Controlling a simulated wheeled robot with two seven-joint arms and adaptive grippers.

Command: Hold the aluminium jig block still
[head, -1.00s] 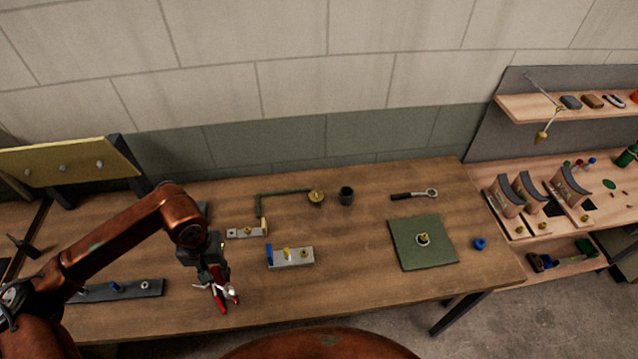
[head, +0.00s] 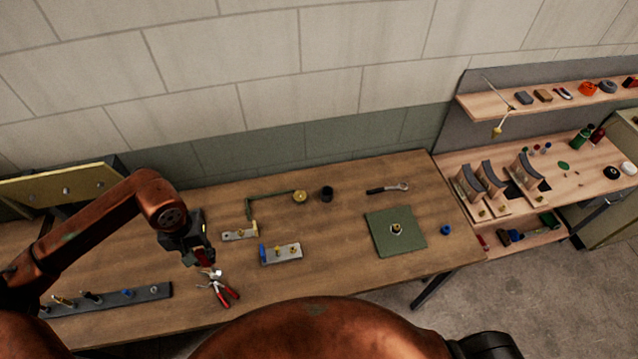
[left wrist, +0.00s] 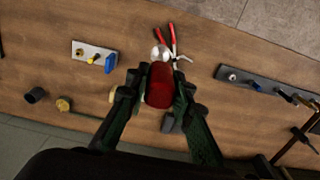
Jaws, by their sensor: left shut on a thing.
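The aluminium jig block (head: 289,254) is a pale bar with a blue piece at its left end and brass-coloured parts on top. It lies on the bench, and also shows at upper left in the left wrist view (left wrist: 84,47). My left gripper (head: 203,262) is left of the block, apart from it. It is shut on a red rounded object (left wrist: 159,86), seen between the fingers in the left wrist view (left wrist: 160,92). What this object is, I cannot tell. My right gripper is not in view.
Red-handled pliers (head: 222,290) lie just below my left gripper in the head view. A second pale block (head: 238,235) lies behind the jig block. A dark strip (head: 110,300) with pegs is at left, a green mat (head: 381,241) at right.

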